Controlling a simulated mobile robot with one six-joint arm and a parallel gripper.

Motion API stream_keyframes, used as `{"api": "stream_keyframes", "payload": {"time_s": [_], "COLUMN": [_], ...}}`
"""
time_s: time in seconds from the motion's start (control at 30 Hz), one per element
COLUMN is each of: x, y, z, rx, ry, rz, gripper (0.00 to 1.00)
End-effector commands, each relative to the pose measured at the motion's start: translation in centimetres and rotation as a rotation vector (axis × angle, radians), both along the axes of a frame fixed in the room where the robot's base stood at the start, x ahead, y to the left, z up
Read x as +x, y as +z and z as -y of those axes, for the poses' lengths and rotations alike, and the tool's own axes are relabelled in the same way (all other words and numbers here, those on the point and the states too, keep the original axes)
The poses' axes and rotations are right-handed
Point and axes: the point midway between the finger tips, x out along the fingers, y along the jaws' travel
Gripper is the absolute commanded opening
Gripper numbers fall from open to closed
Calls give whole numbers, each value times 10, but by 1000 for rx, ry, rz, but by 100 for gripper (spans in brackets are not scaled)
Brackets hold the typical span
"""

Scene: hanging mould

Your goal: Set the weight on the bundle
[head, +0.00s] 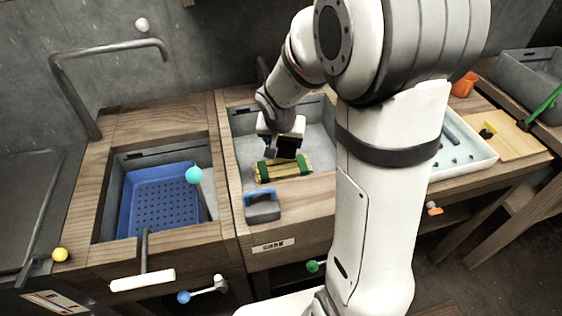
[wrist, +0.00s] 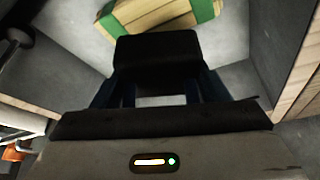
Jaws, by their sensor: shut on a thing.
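The bundle (head: 283,168) is a stack of pale wooden strips with green bands around both ends. It lies in the grey basin in the head view, and part of it shows at the top of the wrist view (wrist: 155,14). My gripper (head: 284,148) is just over the bundle, pointing down. It is shut on a dark block (wrist: 155,58), which shows between the fingers in the wrist view; whether it touches the bundle is unclear. A grey block with a blue handle (head: 262,209) stands on the wooden front edge; I cannot tell which block is the weight.
The grey basin (head: 245,130) has raised walls around the bundle. To the left is a sink with a blue perforated tray (head: 160,200) and a tap (head: 88,95). To the right are a white tray (head: 462,158) and a wooden board (head: 515,140). My arm hides the middle.

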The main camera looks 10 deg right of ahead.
Motion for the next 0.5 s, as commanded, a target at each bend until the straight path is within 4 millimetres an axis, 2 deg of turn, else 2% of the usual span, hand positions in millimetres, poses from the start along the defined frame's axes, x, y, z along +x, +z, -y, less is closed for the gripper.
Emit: {"api": "stream_keyframes", "payload": {"time_s": [0.03, 0.23, 0.4, 0.5], "x": [0, 0, 0, 0], "y": [-10, -27, -52, -57], "z": [0, 0, 0, 1], "rx": [-1, 0, 0, 0], "ry": [1, 0, 0, 0], "rz": [-3, 0, -1, 1], "gripper": [29, 29, 29, 29]}}
